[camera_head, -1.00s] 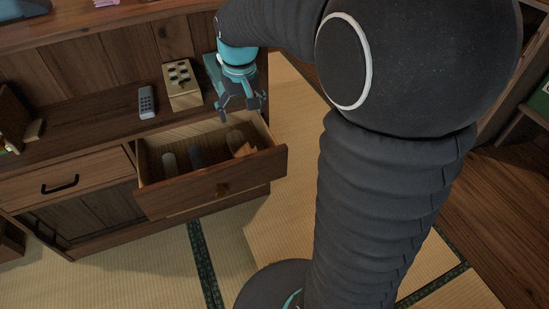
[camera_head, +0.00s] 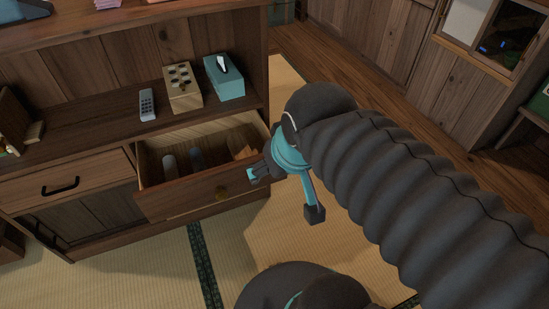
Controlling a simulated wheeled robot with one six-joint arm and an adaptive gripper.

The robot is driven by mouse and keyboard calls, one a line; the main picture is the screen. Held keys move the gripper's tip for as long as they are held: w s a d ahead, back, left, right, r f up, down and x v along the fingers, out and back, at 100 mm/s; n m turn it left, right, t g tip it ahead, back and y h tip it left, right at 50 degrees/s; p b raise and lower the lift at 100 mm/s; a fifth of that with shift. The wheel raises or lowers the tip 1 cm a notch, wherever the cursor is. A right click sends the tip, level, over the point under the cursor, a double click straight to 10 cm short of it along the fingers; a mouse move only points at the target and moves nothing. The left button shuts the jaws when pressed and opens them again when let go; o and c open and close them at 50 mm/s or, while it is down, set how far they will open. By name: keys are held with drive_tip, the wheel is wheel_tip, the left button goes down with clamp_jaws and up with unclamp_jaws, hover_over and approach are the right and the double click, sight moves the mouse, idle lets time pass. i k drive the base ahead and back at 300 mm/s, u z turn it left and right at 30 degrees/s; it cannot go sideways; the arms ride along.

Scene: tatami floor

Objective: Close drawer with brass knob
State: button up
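The drawer (camera_head: 176,203) with the brass knob (camera_head: 222,192) is pulled out of the wooden cabinet. Its light wooden inside shows, with a few small items in it. My gripper (camera_head: 284,194) is just right of the drawer's front right corner, with its fingers spread wide and nothing between them. One fingertip is close to the right end of the drawer front; I cannot tell whether it touches. The other finger points down over the tatami.
A closed drawer with a black handle (camera_head: 61,186) is at the left. Tatami in front of the cabinet is clear.

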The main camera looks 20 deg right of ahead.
sight(224, 177)
drive_tip(key=u, duration=2)
drive_tip(key=k, duration=1.35)
drive_tip(key=z, duration=1.8)
drive_tip(key=i, duration=0.5)
drive_tip(key=z, duration=0.05)
